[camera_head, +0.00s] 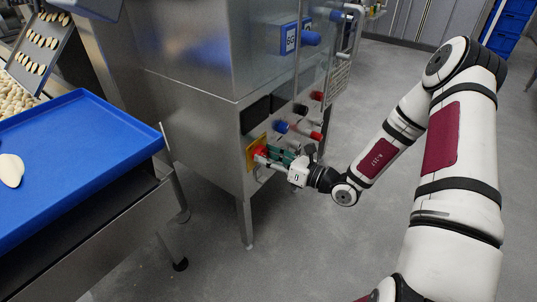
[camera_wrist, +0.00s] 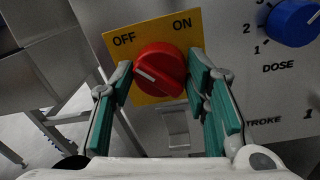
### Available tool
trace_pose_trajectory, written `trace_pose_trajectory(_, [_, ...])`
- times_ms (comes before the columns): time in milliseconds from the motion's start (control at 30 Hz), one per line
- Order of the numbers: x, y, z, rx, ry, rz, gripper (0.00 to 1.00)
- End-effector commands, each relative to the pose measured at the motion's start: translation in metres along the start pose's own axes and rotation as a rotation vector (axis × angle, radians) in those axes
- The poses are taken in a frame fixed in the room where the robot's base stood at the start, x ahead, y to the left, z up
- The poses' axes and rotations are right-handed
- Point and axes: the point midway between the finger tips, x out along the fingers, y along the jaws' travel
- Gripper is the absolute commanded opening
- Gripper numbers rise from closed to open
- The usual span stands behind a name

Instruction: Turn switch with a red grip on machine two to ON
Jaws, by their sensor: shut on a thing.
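The red grip of the switch (camera_wrist: 158,66) sits on a yellow plate (camera_wrist: 113,41) marked OFF at upper left and ON at upper right. A white line on the grip lies on its left part, on the OFF side. My gripper (camera_head: 272,158) is at the front of the steel machine (camera_head: 200,115), and its green-padded fingers are closed on the grip from both sides. In the head view the yellow plate (camera_head: 252,156) shows at the machine's lower front edge, partly hidden by my gripper.
A blue DOSE knob (camera_wrist: 292,22) is right of the plate, with a STROKE label below it. Other red and blue knobs sit along the panel. A blue tray (camera_head: 75,150) stands on a table at left. Floor (camera_head: 330,230) in front is clear.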

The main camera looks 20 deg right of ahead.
Motion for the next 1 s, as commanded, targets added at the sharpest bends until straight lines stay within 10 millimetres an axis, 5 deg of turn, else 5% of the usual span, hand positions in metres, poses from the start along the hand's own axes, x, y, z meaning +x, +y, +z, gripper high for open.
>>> trace_pose_trajectory(1000, [-0.0011, -0.0020, -0.0016, 0.900, -0.057, 0.008, 0.15])
